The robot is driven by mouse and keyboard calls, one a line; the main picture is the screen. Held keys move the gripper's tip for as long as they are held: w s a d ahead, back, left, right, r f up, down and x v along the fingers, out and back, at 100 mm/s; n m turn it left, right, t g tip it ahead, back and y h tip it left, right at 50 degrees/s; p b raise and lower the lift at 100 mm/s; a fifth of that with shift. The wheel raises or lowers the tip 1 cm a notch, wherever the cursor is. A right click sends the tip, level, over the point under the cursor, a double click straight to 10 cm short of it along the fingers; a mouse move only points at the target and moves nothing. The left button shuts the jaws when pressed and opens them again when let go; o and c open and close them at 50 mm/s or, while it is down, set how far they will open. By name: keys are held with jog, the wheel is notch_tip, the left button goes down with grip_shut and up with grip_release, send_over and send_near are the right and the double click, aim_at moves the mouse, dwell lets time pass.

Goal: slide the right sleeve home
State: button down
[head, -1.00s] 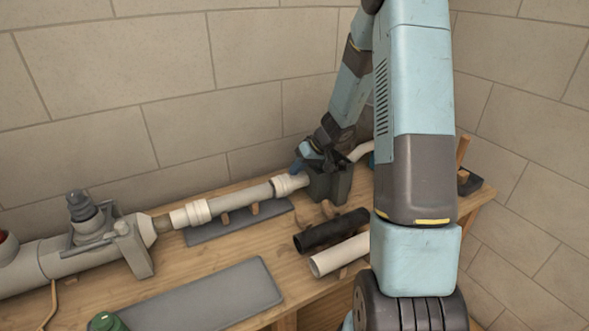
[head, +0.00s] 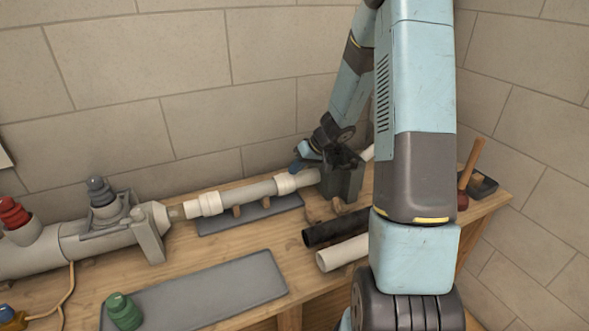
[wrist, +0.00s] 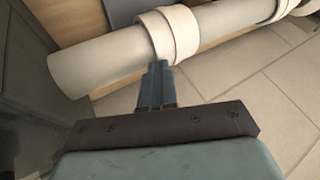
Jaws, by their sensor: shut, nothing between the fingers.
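The right sleeve (head: 287,185), a cream ring, sits around the pale pipe (head: 261,189) near its right end. It also shows in the wrist view (wrist: 168,36). The left sleeve (head: 204,203) is around the pipe's left part. My gripper (head: 297,168) is low at the pipe's right end, partly hidden by my arm in the head view. In the wrist view my gripper (wrist: 158,72) is shut and empty, its fingertips right at the sleeve's edge on the block side. I cannot tell for sure whether they touch.
A grey block (head: 342,182) stands at the pipe's right end. A grey plate (head: 245,217) lies under the pipe. Black (head: 332,229) and white (head: 340,254) loose pipes lie in front. A grey mat (head: 215,288) and green fitting (head: 123,310) are at the front. A large valve assembly (head: 100,240) stands left.

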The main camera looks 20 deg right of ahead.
jog(key=v, duration=1)
jog(key=s+a+r+h, duration=0.1)
jog(key=s+a+r, duration=0.3)
jog(key=s+r, duration=0.3)
jog(key=s+a+r+h, duration=0.2)
jog(key=s+a+r, duration=0.1)
jog(key=s+r, duration=0.4)
jog(key=s+r+m+h, duration=0.1)
jog(key=s+r, duration=0.2)
jog(key=s, duration=0.5)
jog(key=s+r+m+t+h, duration=0.1)
jog(key=s+r+h, duration=0.1)
jog(key=s, duration=0.6)
jog(key=shift+s+d+r+m+t, duration=0.2)
jog(key=shift+s+r+m+t, duration=0.15)
jog(key=shift+r, duration=0.5)
jog(key=c, duration=1.8)
grip_release()
